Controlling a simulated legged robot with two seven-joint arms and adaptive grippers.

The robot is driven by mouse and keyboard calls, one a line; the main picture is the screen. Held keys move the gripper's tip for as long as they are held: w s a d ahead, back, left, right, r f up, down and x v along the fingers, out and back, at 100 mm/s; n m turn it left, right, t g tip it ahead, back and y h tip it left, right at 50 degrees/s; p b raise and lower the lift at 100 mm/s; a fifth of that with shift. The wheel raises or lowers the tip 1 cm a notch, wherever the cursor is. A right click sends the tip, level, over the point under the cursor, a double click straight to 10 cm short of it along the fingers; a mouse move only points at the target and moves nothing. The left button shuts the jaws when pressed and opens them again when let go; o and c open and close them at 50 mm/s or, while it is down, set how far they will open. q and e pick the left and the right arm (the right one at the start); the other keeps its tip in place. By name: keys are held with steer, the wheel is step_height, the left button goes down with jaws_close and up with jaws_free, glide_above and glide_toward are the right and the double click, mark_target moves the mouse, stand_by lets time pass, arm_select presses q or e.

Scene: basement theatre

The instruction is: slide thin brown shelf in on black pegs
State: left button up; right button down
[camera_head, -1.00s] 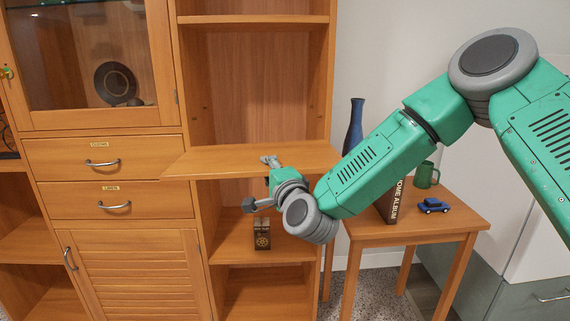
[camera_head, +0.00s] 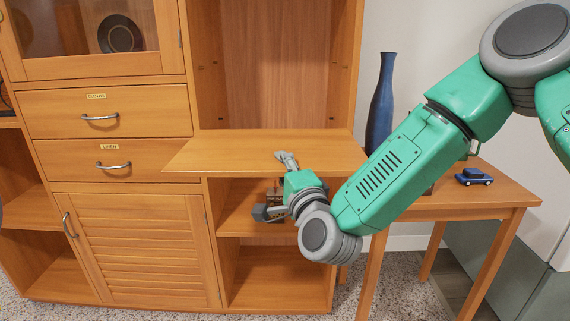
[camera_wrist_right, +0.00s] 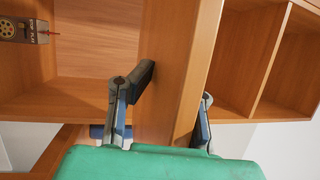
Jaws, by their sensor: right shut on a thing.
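The thin brown shelf (camera_head: 230,152) is held flat across the front of the open cabinet bay (camera_head: 272,60). Its near left corner sticks out in front of the drawers. My right gripper (camera_head: 286,160) is shut on the shelf's front edge near its middle. In the right wrist view the shelf (camera_wrist_right: 172,60) lies between the two fingers (camera_wrist_right: 170,100). Small dark pegs (camera_head: 333,66) show on the bay's side walls above the shelf. I cannot tell whether the shelf touches any peg. My left gripper does not show.
A box with a reel picture (camera_wrist_right: 20,30) stands in the compartment below, mostly behind my gripper in the head view. Right of the cabinet, a side table (camera_head: 505,190) holds a blue vase (camera_head: 381,105) and a blue toy car (camera_head: 474,177). Drawers (camera_head: 115,160) are at left.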

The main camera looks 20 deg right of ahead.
steer(key=shift+a+r, duration=0.1)
steer(key=shift+a, duration=0.05)
steer(key=shift+a+b, duration=0.1)
steer(key=shift+b, duration=0.25)
steer(key=shift+w+d+f+b, duration=0.3)
steer(key=shift+w+d+b, duration=0.3)
steer(key=shift+w, duration=1.55)
steer(key=shift+w+d+f+b, duration=0.3)
steer(key=shift+w+d+b, duration=0.25)
steer(key=shift+w, duration=1.6)
steer(key=shift+w+d+f+b, duration=0.4)
steer(key=shift+w+d, duration=0.35)
steer(key=shift+w, duration=1.4)
steer(key=shift+w+d+r+b, duration=0.1)
steer(key=shift+w+d+b, duration=0.2)
steer(key=shift+w, duration=0.6)
steer(key=shift+w+d+f+b, duration=0.1)
steer(key=shift+w+d+b, duration=0.2)
steer(key=shift+w, duration=0.6)
steer(key=shift+w+d+r+b, duration=0.15)
steer(key=shift+w+b, duration=0.2)
steer(key=shift+w, duration=0.55)
steer(key=w+d+b, duration=0.2)
steer(key=w+d, duration=0.1)
steer(key=w, duration=0.7)
steer(key=shift+w, duration=0.4)
